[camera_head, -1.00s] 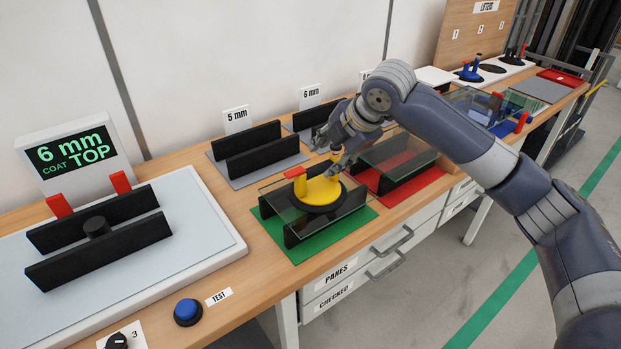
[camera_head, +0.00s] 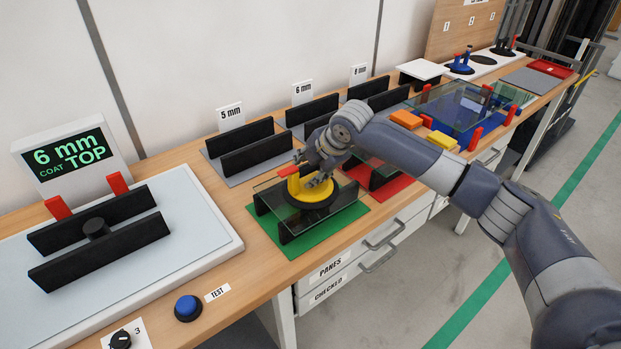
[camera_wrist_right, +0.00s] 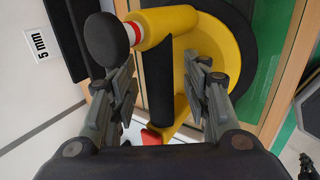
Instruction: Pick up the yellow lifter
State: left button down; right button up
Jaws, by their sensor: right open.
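The yellow lifter (camera_head: 294,188) has a yellow body, a red lever and a round black base. It stands upright on a glass pane (camera_head: 268,196) held by black rails on the green mat (camera_head: 323,234). My right gripper (camera_head: 313,178) is low at the lifter's top, from the far right side. In the right wrist view, its open fingers (camera_wrist_right: 157,95) stand either side of the lifter's black grip bar (camera_wrist_right: 159,85), with gaps visible. The yellow body (camera_wrist_right: 208,60) and red tip (camera_wrist_right: 152,137) show there too.
A red mat (camera_head: 391,188) with black rails is right of the green one, partly behind my arm. Black rails labelled 5 mm (camera_head: 248,147) stand behind. The display (camera_head: 70,153) and blue test button (camera_head: 187,307) are at left. Orange (camera_head: 406,119) and yellow (camera_head: 441,140) blocks lie right.

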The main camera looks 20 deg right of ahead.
jog(key=shift+c, duration=0.3)
grip_shut()
jog(key=shift+r, duration=0.2)
jog(key=shift+w+r, duration=0.1)
jog(key=shift+r+b, duration=0.35)
jog(key=shift+r, duration=0.15)
notch_tip(320, 180, up, 2)
jog(key=shift+a+r+b, duration=0.1)
jog(key=shift+r+b, duration=0.1)
jog(key=shift+b, duration=0.3)
jog(key=s+a+r+b, duration=0.1)
jog(key=s+a+b, duration=0.3)
jog(key=s+a, duration=0.6)
jog(key=shift+s+a+r, duration=0.2)
jog(key=shift+s+a, duration=0.1)
jog(key=shift+s, duration=0.7)
